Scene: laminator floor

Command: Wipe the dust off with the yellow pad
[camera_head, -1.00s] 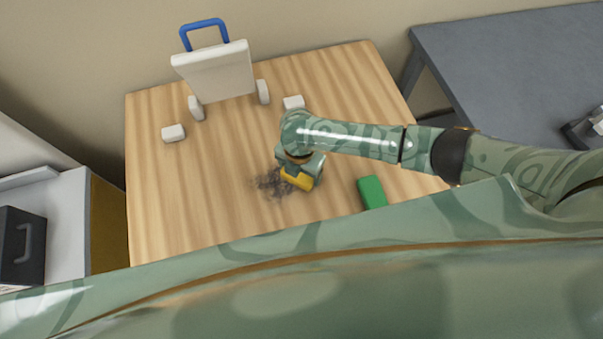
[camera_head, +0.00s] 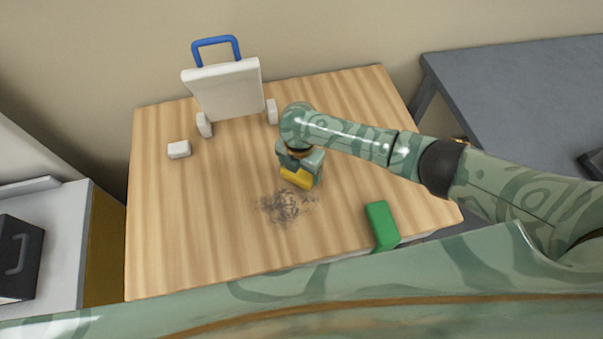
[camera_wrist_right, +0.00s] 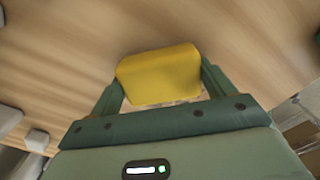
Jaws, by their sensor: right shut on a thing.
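The yellow pad (camera_head: 297,178) is held between the fingers of my right gripper (camera_head: 301,172), just behind the dust on the wooden table. In the right wrist view, the pad (camera_wrist_right: 160,75) sits between the two green fingers, with wood grain beyond it. I cannot tell whether the pad touches the tabletop. The dust (camera_head: 285,208) is a dark grey smudged patch in the middle of the table, in front of the pad. My left gripper is not in view.
A green block (camera_head: 381,225) lies at the table's front right. A whitish device with a blue handle (camera_head: 226,90) stands at the back, with a small white block (camera_head: 179,149) to its left. The table's left part (camera_head: 160,220) is clear. A grey table (camera_head: 520,100) stands right.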

